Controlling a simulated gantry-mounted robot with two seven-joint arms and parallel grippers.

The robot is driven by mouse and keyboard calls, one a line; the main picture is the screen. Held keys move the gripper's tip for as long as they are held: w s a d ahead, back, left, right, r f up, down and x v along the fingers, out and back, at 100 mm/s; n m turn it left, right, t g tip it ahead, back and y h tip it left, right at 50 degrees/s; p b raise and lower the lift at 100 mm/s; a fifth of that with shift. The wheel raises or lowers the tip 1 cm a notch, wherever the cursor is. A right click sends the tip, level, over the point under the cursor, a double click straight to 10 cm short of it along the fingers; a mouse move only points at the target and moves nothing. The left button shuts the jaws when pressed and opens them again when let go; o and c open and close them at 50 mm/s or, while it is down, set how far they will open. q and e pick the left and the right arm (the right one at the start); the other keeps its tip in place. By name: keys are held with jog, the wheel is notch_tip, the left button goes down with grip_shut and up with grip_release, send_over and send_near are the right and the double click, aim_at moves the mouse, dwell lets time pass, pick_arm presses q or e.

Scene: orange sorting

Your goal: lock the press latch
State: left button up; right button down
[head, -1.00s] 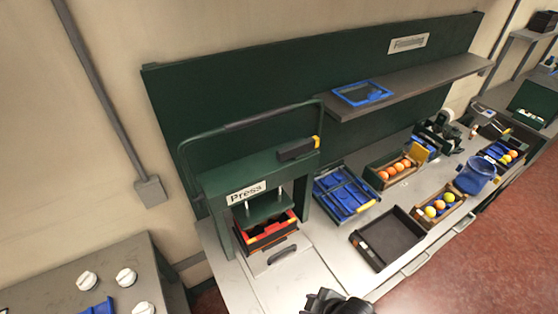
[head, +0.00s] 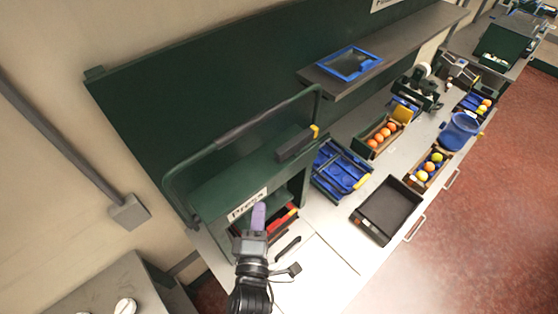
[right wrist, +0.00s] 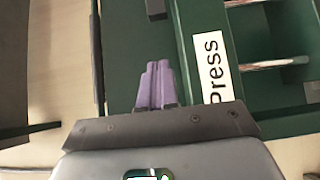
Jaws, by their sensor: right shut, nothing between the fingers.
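The green press (head: 235,190) stands at the left end of the bench against the green back panel. Its arched bar handle (head: 245,128) is raised over the top. A dark latch block (head: 294,146) with a yellow end sits on the right of the press top. My right gripper (head: 258,208), with purple fingers, is shut and empty in front of the press, near the "Press" label and well left of the latch. In the right wrist view the shut fingers (right wrist: 158,65) are beside the "Press" label (right wrist: 212,68). The latch is not clear there. My left gripper is out of view.
A red-and-black crate (head: 283,220) is inside the press, partly hidden by my gripper. To the right are a blue crate (head: 340,170), a dark tray (head: 388,208) and boxes of oranges (head: 382,135). A shelf (head: 400,50) overhangs the bench behind.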

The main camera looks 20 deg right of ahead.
jog(key=b, duration=1)
send_near(276, 155)
jog(key=w+d, duration=0.1)
jog(key=w, duration=0.4)
jog(key=shift+w+d+f+b, duration=0.1)
jog(key=shift+d+f+b, duration=0.1)
jog(key=shift+d+b, duration=0.5)
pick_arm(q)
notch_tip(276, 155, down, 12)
pick_arm(e)
jog(key=shift+d, duration=0.15)
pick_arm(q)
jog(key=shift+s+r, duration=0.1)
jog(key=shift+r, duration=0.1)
pick_arm(e)
jog(key=shift+r, duration=0.1)
